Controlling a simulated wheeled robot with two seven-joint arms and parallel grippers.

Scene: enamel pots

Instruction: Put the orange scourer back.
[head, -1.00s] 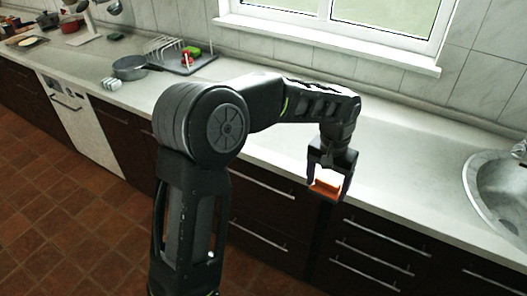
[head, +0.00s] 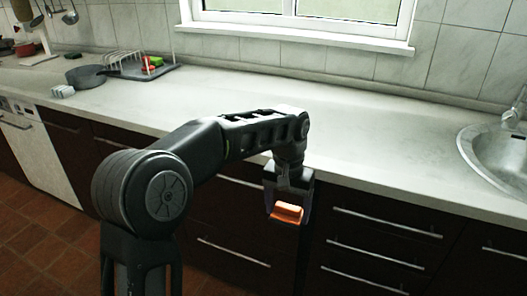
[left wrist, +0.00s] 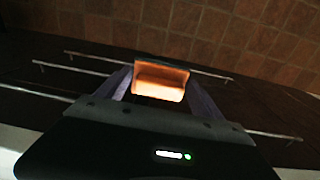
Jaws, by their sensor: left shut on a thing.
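The orange scourer (head: 287,212) is a small block held between the fingers of my left gripper (head: 287,205). It hangs in front of the dark drawers, just off the counter's front edge. In the left wrist view the scourer (left wrist: 161,80) sits between the two fingertips of the left gripper (left wrist: 158,85), with the floor and drawer fronts beyond it. My right gripper is not in view.
The long pale counter (head: 370,150) is clear in the middle. A metal sink (head: 490,155) is at the right. A grey pan (head: 88,76), a small whitish item (head: 63,91) and a rack on a tray (head: 135,66) stand at the back left. Dark drawers (head: 375,240) line the front.

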